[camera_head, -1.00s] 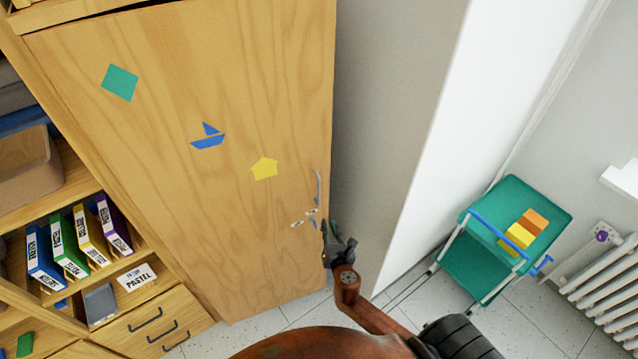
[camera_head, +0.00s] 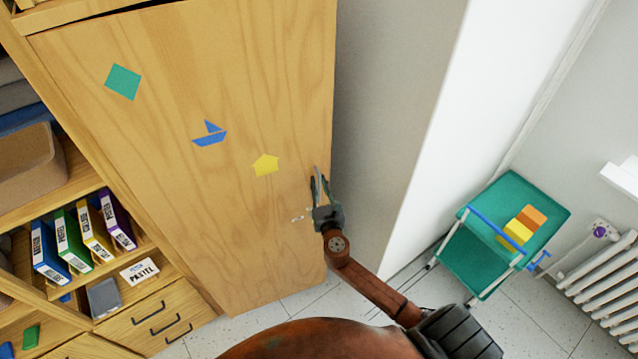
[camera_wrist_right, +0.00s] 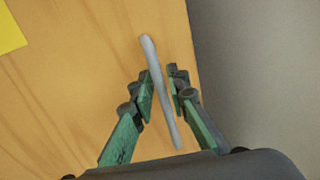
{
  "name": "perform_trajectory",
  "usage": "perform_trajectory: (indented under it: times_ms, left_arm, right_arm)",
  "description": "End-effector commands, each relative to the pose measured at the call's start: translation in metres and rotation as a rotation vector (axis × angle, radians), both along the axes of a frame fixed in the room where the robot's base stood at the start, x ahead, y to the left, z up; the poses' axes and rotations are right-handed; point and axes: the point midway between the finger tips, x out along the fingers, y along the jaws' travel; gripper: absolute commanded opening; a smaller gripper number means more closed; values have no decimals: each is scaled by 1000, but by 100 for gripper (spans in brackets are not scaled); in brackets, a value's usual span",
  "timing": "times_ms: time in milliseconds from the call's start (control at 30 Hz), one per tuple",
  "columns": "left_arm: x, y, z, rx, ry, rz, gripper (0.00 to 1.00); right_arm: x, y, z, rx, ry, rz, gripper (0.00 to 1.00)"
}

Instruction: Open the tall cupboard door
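The tall wooden cupboard door (camera_head: 230,220) fills the middle left of the head view, with a green diamond, a blue boat and a yellow house-like shape on it. It looks closed. Its metal handle (camera_wrist_right: 154,75) is a slim bar near the door's right edge. My right gripper (camera_head: 319,190) is at the handle, and in the wrist view its two fingers (camera_wrist_right: 160,97) stand on either side of the bar with a gap between them. Whether a finger touches the bar is unclear. In the head view the gripper hides much of the handle. My left gripper is not in view.
Open shelves with coloured binders (camera_head: 83,233) and drawers (camera_head: 155,318) stand left of the door. A grey wall side (camera_head: 395,120) adjoins it on the right. A green trolley (camera_head: 535,197) with blocks stands by a radiator (camera_head: 610,290). Tiled floor lies between.

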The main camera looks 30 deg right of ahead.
Motion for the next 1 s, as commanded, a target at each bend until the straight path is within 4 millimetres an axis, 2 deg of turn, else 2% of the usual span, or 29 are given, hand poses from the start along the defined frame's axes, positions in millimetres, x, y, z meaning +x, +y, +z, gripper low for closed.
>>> perform_trajectory:
  times_ms: [200,433,1000]
  left_arm:
    - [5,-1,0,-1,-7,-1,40]
    - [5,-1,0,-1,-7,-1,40]
    - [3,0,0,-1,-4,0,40]
  right_arm:
    - [0,0,0,0,0,0,15]
    - [0,0,0,0,1,0,0]
    - [0,0,-1,1,1,0,0]
